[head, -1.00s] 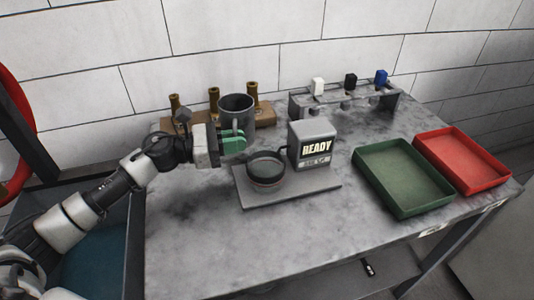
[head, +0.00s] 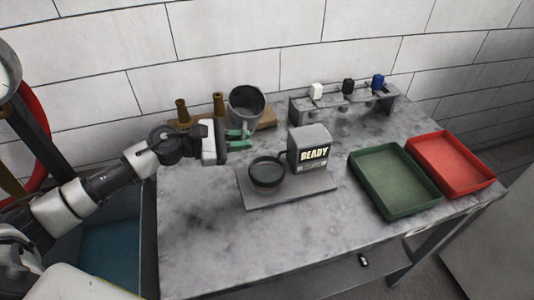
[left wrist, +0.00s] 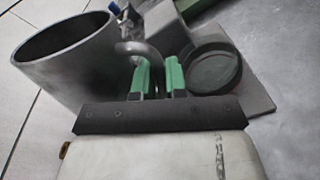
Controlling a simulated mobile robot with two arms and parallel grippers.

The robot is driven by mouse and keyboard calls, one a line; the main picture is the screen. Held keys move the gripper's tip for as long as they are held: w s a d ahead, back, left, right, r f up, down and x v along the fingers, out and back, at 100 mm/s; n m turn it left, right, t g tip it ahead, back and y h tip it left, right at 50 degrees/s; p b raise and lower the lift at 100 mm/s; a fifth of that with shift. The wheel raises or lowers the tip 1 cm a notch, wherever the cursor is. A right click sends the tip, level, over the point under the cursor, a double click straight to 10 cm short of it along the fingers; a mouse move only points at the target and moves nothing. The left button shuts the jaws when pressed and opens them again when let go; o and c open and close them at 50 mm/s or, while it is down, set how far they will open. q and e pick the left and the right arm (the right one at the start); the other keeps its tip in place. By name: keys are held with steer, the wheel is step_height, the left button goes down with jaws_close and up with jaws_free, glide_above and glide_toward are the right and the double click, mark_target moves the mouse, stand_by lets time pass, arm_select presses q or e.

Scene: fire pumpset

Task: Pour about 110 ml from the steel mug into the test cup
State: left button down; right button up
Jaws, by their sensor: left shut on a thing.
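The grey steel mug (head: 246,104) is held up above the back of the table, slightly tilted, its dark opening facing up in the head view. My left gripper (head: 240,139), with green fingers, is shut on the mug's handle. In the left wrist view the mug (left wrist: 62,62) is at the left and the green fingertips (left wrist: 159,72) close on its looped handle. The dark round test cup (head: 267,173) stands on a grey base plate (head: 310,186) in front and to the right of the mug; it also shows in the left wrist view (left wrist: 211,70). My right gripper is out of view.
A grey box reading "READY" (head: 309,148) stands beside the cup. A wooden block with brass fittings (head: 218,104) is behind the gripper. A green tray (head: 394,180) and a red tray (head: 450,163) lie at right. A rack (head: 345,100) with white, black and blue pieces stands at the back.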

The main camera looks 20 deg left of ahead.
arm_select(q)
steer(key=shift+s+d+r+m+y+p, duration=0.25)
steer(key=shift+m+y+p, duration=0.15)
steer(key=shift+m+p, duration=0.5)
steer(key=shift+w+a+r+m+y+p, duration=0.1)
steer(key=shift+r+m+y+p, duration=0.15)
steer(key=shift+m+p, duration=0.65)
steer(key=shift+w+a+f+y, duration=0.2)
steer(key=shift+f+y, duration=0.05)
steer(key=shift+f, duration=0.4)
steer(key=shift+w+a+f+m+p, duration=0.2)
steer(key=shift+f+m+p, duration=0.15)
steer(key=shift+m, duration=0.25)
steer(key=shift+w+a+f+m+t+y, duration=0.1)
steer(key=shift+a+f+m+t+y, duration=0.05)
steer(key=shift+f+m+t+y, duration=0.2)
steer(key=shift+r+p, duration=0.15)
steer(key=shift+p, duration=0.15)
steer(key=shift+w+a+r+m+y+p, duration=0.1)
steer(key=shift+m+y+p, duration=0.15)
steer(key=shift+p, duration=0.15)
steer(key=shift+r+m+t+p, duration=0.25)
steer(key=shift+m+p, duration=0.15)
steer(key=shift+p, duration=0.35)
steer(key=shift+w+a+r+m+y+p, duration=0.2)
steer(key=shift+a+m+y+p, duration=0.1)
steer(key=shift+a+p, duration=0.1)
